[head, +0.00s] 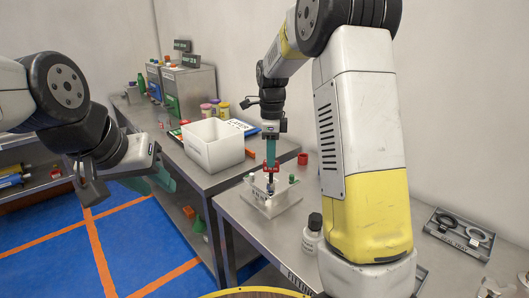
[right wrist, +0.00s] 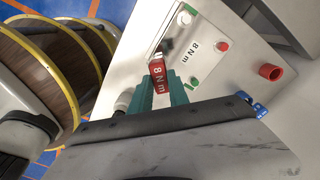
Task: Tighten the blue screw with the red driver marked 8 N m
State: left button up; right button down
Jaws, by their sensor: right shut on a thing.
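The red driver (head: 271,166), marked 8 N m, stands roughly upright in my right gripper (head: 270,152). It also shows in the right wrist view (right wrist: 158,79) between the teal fingers, which are shut on it. Its dark shaft points down at the pale fixture block (head: 268,205). The block's top, labelled 8 N m, shows in the right wrist view (right wrist: 207,62) with a red screw (right wrist: 222,46) and green pieces (right wrist: 190,82). My left gripper (head: 164,179) hangs over the floor, away from the block.
A white bin (head: 213,155) stands on the bench behind the block. A red cup (head: 303,158) is to the block's right, and a white bottle with a black cap (head: 312,238) is in front. A grey tray (head: 458,236) lies at far right.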

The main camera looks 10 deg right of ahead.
jog(key=shift+f, duration=0.4)
jog(key=c, duration=1.2)
grip_release()
jog(key=shift+o, duration=0.2)
jog(key=shift+r, duration=0.7)
